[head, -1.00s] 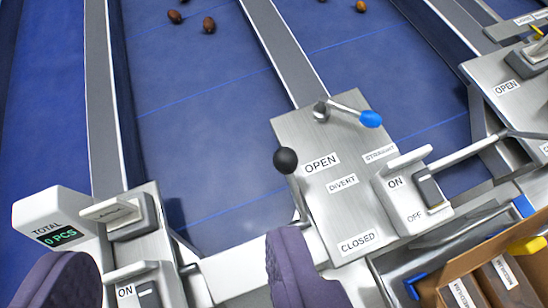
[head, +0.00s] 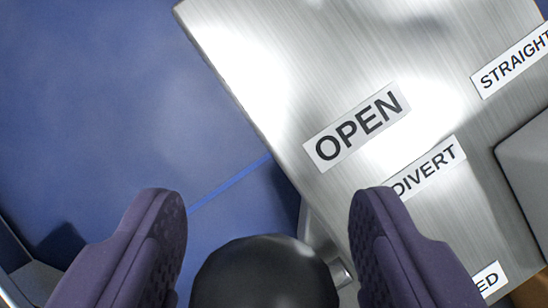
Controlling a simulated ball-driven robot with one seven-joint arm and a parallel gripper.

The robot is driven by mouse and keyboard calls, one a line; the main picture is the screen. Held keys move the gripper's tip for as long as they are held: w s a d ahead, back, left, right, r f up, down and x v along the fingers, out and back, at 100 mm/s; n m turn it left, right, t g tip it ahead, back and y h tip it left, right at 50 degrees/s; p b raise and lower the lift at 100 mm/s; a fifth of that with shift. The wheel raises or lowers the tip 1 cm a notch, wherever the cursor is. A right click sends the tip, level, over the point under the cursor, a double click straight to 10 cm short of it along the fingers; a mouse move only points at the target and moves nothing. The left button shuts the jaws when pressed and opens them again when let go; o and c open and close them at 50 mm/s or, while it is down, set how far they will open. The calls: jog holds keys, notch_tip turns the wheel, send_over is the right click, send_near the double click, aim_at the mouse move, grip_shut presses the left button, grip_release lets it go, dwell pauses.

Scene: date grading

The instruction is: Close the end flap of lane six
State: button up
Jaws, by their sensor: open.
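The flap lever's black ball knob (head: 265,275) is at the bottom centre, cut off by the frame edge. My gripper (head: 268,205) is open, with one purple padded finger on each side of the knob and a visible gap to both. Part of the lever's metal arm shows just right of the knob. The knob is by the left edge of a brushed metal plate (head: 300,60), nearer the OPEN label (head: 357,127) than the partly hidden CLOSED label (head: 489,280). No lane number shows.
The blue lane belt (head: 100,100) fills the left side and holds nothing in view. The plate also carries a DIVERT label (head: 430,168) and a STRAIGHT label (head: 515,60). A grey switch housing (head: 528,165) stands at the right edge.

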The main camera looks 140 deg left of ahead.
jog(key=shift+w+d+f, duration=0.1)
jog(key=shift+w+f, duration=0.1)
jog(key=shift+f, duration=0.35)
grip_shut()
